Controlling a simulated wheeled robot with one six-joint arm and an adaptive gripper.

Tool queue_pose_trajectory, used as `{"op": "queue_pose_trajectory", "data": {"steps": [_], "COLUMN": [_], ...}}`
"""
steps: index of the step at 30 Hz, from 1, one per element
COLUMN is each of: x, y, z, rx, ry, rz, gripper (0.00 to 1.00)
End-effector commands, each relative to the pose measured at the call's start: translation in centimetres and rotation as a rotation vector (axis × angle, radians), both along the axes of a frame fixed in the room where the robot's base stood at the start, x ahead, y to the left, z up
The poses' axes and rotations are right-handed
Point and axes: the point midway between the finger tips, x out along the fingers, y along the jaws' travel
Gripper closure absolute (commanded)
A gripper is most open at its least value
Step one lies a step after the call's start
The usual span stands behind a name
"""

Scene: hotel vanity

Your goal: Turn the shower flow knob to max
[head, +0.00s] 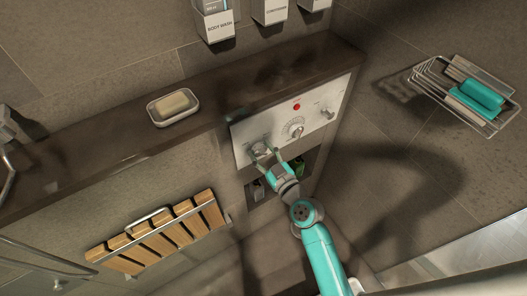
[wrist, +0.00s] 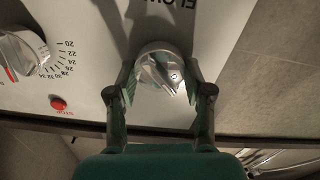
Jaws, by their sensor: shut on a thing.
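The metal flow knob (wrist: 160,68) is on a pale control panel (head: 243,138), under an upside-down label that reads as FLOW in the wrist view. In the head view the knob (head: 259,148) is the leftmost control. My gripper (wrist: 160,88) has one finger on each side of the knob and is shut on it; it also shows at the panel in the head view (head: 264,151). The knob's raised grip slants in the wrist view. Its exact setting is hard to read.
A temperature dial (wrist: 24,58) and a red stop button (wrist: 58,103) sit beside the flow knob. Another knob (head: 328,113) is at the panel's right. A soap dish (head: 173,119) stands on the ledge above. A wire basket (head: 425,80) and a wooden-slat rack (head: 160,236) hang nearby.

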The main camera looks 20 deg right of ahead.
Motion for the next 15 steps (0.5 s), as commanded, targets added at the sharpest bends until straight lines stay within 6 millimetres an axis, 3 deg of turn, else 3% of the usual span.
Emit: {"op": "queue_pose_trajectory", "data": {"steps": [8, 15], "x": [-0.01, 0.00], "y": [-0.02, -0.04], "z": [0.01, 0.01], "rx": [0.045, 0.190], "ry": [0.007, 0.029], "rz": [0.000, 0.000], "gripper": [0.84, 0.84]}}
